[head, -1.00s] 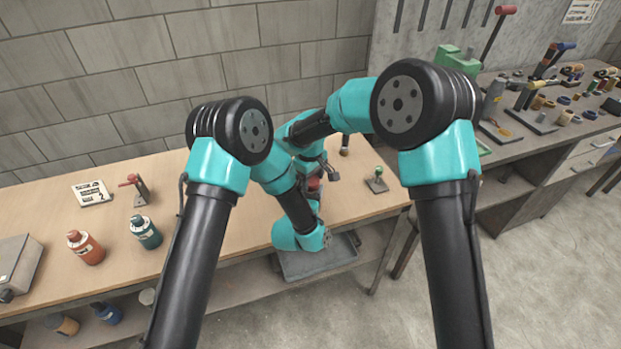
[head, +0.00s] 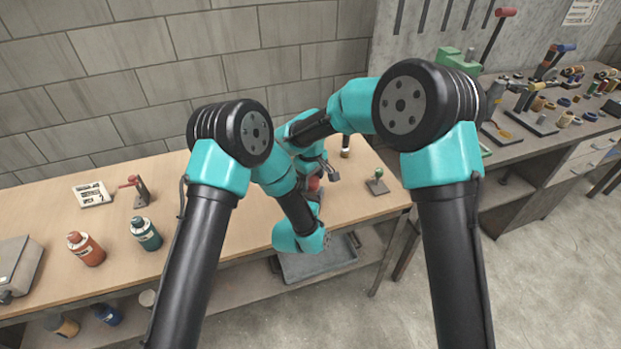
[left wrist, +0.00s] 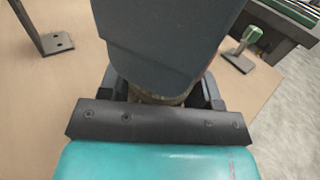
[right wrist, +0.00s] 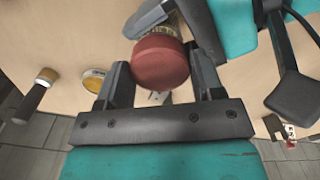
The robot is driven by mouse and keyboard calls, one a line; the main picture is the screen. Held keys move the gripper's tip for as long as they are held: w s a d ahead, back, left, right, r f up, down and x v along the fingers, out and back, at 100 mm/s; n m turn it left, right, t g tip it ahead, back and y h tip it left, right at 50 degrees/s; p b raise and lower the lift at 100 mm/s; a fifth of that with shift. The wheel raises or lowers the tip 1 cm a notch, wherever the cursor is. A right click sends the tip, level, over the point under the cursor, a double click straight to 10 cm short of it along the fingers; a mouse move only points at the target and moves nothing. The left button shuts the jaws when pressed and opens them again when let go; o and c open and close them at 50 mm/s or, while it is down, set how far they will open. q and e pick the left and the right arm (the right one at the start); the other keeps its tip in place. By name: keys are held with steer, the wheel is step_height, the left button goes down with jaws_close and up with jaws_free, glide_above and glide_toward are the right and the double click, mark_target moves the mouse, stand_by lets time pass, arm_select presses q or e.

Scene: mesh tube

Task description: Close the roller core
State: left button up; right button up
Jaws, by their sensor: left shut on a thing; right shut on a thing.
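A round red cap (right wrist: 160,62) sits between the fingers of my right gripper (right wrist: 162,78), which is shut on it. Directly beyond the cap is the brass-coloured roller core (right wrist: 160,30), with the fingers of my left gripper (right wrist: 172,22) around it. The left wrist view shows a small strip of the core (left wrist: 160,98) between my left fingers; a large dark grey arm part covers the rest. Cap and core are in line and close together; I cannot tell whether they fully meet. In the head view only a bit of the red cap (head: 314,184) shows between my arms.
A green-knobbed stand (head: 376,183) is right of the work on the wooden bench (head: 200,240). Left are a red-handled stand (head: 137,190), a teal bottle (head: 146,233), an orange bottle (head: 86,248) and a card (head: 93,194). The right wrist view shows a yellow-topped round tin (right wrist: 93,80).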

steer(key=shift+f, duration=0.55)
stand_by(0.4)
arm_select(q)
steer(key=shift+r, duration=0.25)
arm_select(e)
steer(key=shift+d+f, duration=0.15)
steer(key=shift+f, duration=0.35)
arm_select(q)
steer(key=shift+d, duration=0.1)
arm_select(e)
steer(key=o, duration=0.6)
steer(key=shift+c, duration=0.2)
arm_select(q)
steer(key=shift+w+r, duration=0.1)
arm_select(e)
steer(key=shift+s, duration=0.1)
steer(key=shift+r, duration=0.1)
arm_select(q)
steer(key=shift+f, duration=0.25)
arm_select(e)
steer(key=shift+r, duration=2.15)
arm_select(q)
steer(key=shift+f, duration=0.1)
arm_select(e)
steer(key=c, duration=1)
